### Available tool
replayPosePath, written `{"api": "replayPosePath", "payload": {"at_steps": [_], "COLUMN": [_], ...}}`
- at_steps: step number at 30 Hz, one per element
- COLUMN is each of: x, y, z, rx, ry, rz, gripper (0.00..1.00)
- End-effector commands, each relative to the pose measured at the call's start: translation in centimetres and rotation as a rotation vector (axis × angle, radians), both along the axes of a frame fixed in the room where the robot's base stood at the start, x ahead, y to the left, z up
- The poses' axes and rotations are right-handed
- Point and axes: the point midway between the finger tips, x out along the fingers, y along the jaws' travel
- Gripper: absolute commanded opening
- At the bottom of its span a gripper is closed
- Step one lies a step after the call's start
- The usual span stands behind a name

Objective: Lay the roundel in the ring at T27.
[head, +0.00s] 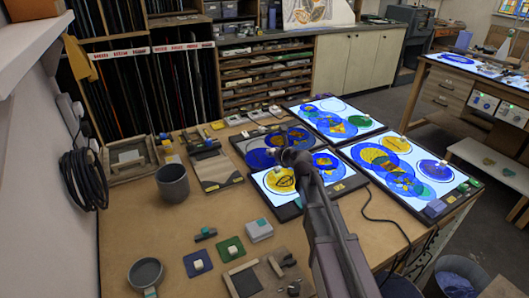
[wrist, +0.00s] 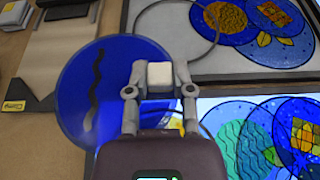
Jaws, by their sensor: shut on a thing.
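My gripper (wrist: 159,80) is shut on a small white block (wrist: 158,76), in the middle of the wrist view. A translucent blue roundel (wrist: 75,95) with a dark wavy stroke lies in view below and left of the fingers. It overlaps the block in the picture; whether the block is fixed to it I cannot tell. In the head view the roundel (head: 259,158) shows left of my gripper (head: 280,154), over the left part of a dark panel. A thin empty-looking ring (wrist: 218,40) lies on the grey panel (wrist: 150,50), above right of the gripper. No T27 label is readable.
Lit panels with overlapping coloured discs (head: 395,165) stand right and behind. A nearer lit panel (head: 335,165) lies beside my arm. The front left bench has free patches.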

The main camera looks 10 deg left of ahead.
Motion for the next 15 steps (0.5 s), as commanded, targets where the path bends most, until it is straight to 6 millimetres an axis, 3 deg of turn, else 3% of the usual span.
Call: {"api": "replayPosePath", "payload": {"at_steps": [3,15], "x": [-1.03,-0.66], "y": [-0.35,-0.26], "z": [-0.28,-0.24], "rx": [0.001,0.001], "ry": [0.0,-0.001], "rz": [0.0,0.0], "gripper": [0.0,0.0]}}
